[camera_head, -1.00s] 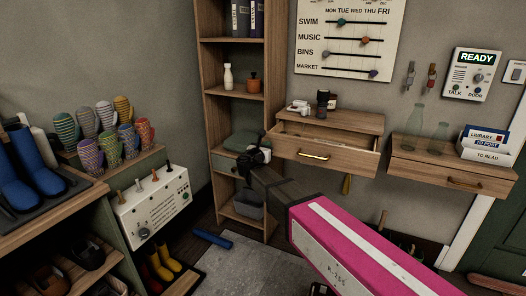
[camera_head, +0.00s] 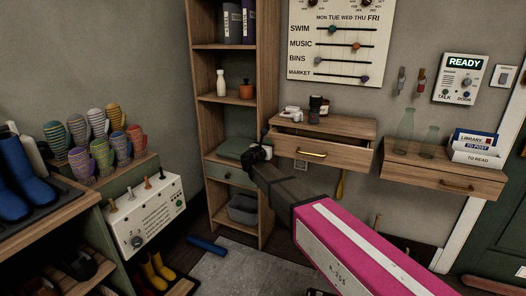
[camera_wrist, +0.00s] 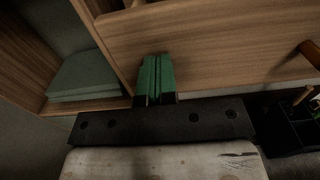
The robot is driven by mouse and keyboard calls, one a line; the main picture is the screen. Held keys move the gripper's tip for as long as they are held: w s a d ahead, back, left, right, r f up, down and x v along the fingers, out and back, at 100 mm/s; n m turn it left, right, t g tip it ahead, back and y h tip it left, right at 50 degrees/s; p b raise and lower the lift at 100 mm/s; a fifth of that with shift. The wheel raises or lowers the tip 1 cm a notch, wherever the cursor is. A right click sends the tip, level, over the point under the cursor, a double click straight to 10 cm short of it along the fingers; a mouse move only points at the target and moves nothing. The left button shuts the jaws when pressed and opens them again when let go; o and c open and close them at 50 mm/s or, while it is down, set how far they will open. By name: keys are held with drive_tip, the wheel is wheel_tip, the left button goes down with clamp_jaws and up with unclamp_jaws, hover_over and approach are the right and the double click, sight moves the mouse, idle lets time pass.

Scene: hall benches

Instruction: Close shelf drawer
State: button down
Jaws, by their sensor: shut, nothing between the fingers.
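The wooden wall shelf (camera_head: 345,126) at the centre has a drawer (camera_head: 335,157) with a brass bar handle (camera_head: 310,153). The drawer stands slightly out, with a narrow dark gap behind the top of its front. My gripper (camera_head: 262,150) is at the left end of the drawer front. In the wrist view my gripper (camera_wrist: 155,78) shows green fingers shut together and empty, their tips over the lower part of the drawer front (camera_wrist: 205,45). They appear to be against the wood, though contact is hard to tell. The handle (camera_wrist: 310,52) shows at the right edge there.
A tall bookcase (camera_head: 197,112) stands just left of my gripper, with a grey-green folded item (camera_head: 236,147) on one shelf. Small items, including a dark grinder-like one (camera_head: 315,108), stand on the wall shelf. A second wall shelf (camera_head: 440,168) holds glass bottles and a letter box.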

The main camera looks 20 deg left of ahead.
drive_tip(key=w, duration=0.9)
drive_tip(key=shift+w+d, duration=0.1)
drive_tip(key=shift+d, duration=0.2)
drive_tip(key=shift+w, duration=0.15)
